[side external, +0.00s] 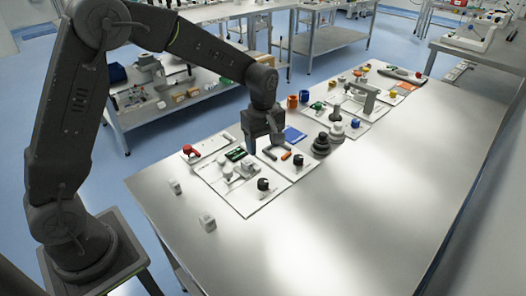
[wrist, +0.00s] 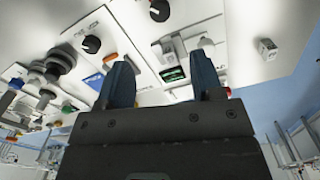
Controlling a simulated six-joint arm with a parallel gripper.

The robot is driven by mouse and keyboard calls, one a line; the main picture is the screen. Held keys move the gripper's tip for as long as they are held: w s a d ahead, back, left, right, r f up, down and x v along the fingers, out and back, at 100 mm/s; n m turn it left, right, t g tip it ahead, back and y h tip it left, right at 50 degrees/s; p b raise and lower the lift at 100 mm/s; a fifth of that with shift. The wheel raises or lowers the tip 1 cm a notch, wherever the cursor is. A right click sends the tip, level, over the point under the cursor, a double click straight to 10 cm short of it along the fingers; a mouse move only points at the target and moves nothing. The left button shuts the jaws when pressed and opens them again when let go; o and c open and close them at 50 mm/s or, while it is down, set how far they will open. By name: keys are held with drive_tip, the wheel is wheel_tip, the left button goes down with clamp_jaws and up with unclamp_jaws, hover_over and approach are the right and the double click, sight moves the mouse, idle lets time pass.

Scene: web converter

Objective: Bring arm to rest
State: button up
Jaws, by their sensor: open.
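My gripper (side external: 262,140) points down above the near group of parts on the metal table (side external: 330,210) in the side external view. In the wrist view its two dark fingers (wrist: 163,85) stand apart with nothing between them, so it is open and empty. Below it is a white board (side external: 246,205) carrying black knobs (side external: 263,184), a green circuit piece (side external: 236,154) and small grey fittings. In the wrist view the green piece (wrist: 173,74) shows between the fingers, beyond their tips. I cannot tell the exact height above the board.
A red-knobbed part (side external: 188,150) and two small white blocks (side external: 207,221) lie near the left table edge. Dark stacked discs (side external: 320,145), orange cups (side external: 293,101) and a blue plate (side external: 294,134) are near the gripper. The table's right and front areas are bare.

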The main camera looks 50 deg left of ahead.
drive_tip(key=shift+r, duration=0.15)
drive_tip(key=s+r+m+t, duration=0.3)
drive_tip(key=s+r+m, duration=0.4)
drive_tip(key=s+r, duration=0.45)
drive_tip(key=s+r+m+t, duration=0.2)
drive_tip(key=s+m, duration=0.6)
drive_tip(key=s, duration=0.5)
drive_tip(key=shift+d+t, duration=0.3)
drive_tip(key=shift+d, duration=0.05)
